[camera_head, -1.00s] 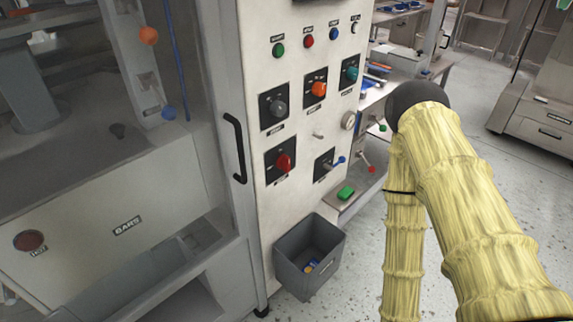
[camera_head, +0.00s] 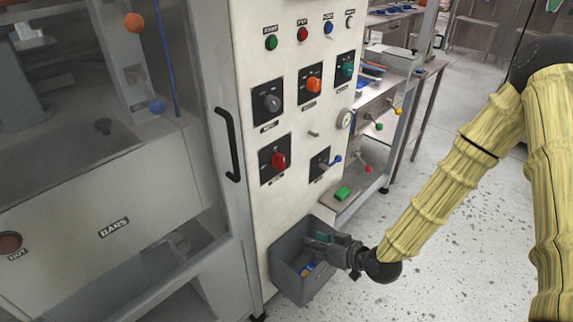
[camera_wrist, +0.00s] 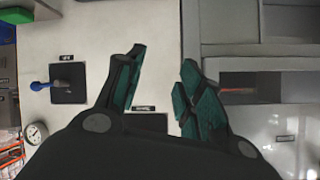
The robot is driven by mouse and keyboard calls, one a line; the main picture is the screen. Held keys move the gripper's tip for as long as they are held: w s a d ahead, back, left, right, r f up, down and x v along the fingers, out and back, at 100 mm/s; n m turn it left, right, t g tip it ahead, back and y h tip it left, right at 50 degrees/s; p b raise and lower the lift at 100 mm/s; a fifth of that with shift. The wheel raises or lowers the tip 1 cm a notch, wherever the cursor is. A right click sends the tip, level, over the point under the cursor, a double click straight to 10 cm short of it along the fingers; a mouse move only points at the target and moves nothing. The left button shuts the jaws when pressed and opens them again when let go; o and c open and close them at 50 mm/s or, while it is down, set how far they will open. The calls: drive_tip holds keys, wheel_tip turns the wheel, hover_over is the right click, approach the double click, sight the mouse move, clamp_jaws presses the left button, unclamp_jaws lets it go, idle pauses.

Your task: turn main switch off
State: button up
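The tall white panel (camera_head: 290,205) carries rotary switches on black plates. A red-knobbed switch (camera_head: 278,160) is at lower left, a grey one (camera_head: 271,103) above it, an orange one (camera_head: 314,84) and a teal one (camera_head: 346,70) to the right. A blue-tipped lever (camera_head: 335,160) is at lower right. Labels are too small to read, so I cannot tell which is the main switch. My gripper (camera_head: 318,240) is below the switches, over the grey bin, touching none. In the wrist view its fingers (camera_wrist: 161,60) are apart and empty. A black plate (camera_wrist: 148,122) is partly hidden behind the gripper.
A grey bin (camera_head: 276,272) is at the panel's foot. A black door handle (camera_head: 230,145) stands out left of the switches. A green block (camera_head: 342,194) is on the low shelf, and a gauge (camera_head: 344,119) is at the panel's edge.

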drive_tip(key=w+r+n+t+y, duration=0.25)
drive_tip(key=w+r, duration=0.35)
drive_tip(key=r, duration=0.3)
drive_tip(key=n+t+y+b, duration=0.1)
drive_tip(key=n+t+y, duration=0.1)
drive_tip(key=y, duration=0.1)
approach(284, 158)
drive_tip(key=shift+g+h, duration=0.25)
drive_tip(key=x, duration=0.3)
drive_tip(key=p+x, duration=0.1)
drive_tip(key=x, duration=0.2)
drive_tip(key=p+x, duration=0.1)
drive_tip(key=x, duration=0.1)
drive_tip(key=shift+w+a+r, duration=0.3)
drive_tip(key=shift+c, duration=0.3)
clamp_jaws()
